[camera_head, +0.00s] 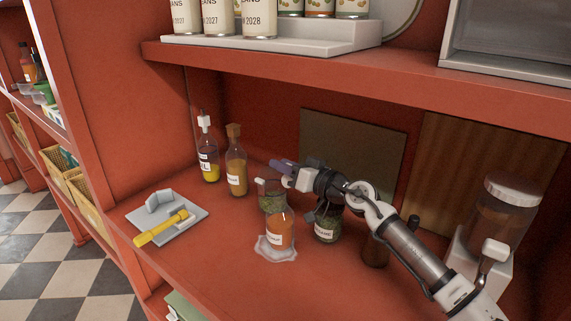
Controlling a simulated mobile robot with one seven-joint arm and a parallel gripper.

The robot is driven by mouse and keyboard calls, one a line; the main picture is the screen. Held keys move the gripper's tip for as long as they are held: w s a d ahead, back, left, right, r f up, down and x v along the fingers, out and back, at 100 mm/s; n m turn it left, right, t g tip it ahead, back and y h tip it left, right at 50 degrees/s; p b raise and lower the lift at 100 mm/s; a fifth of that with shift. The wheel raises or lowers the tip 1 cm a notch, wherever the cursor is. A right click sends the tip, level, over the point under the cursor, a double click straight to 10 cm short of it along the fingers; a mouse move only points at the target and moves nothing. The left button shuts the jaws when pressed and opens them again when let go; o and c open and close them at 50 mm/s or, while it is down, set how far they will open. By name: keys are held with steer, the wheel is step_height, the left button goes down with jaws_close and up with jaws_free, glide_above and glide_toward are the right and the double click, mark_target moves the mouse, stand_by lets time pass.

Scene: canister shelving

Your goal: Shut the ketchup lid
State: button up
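A clear jar with orange contents and a small label (280,234), which looks like the ketchup, stands upright on the lower red shelf. Its label is too small to read surely. A pale knob (261,182) shows above and behind it, by a clear jar with green contents (271,203); I cannot tell whether the knob belongs to the ketchup lid. My gripper (280,165) is above and behind the ketchup jar, its greyish-purple tip pointing left, apart from the jar body. The finger gap is too small to tell.
The ketchup jar stands on a pale scalloped base (276,253). A dark-lidded green jar (327,226) stands to its right, partly behind my arm. Two bottles (208,163) (236,172) stand back left. A grey tray (185,226) holds a yellow-handled tool (161,229). The front shelf is clear.

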steer(key=shift+c, duration=0.3)
jaws_close()
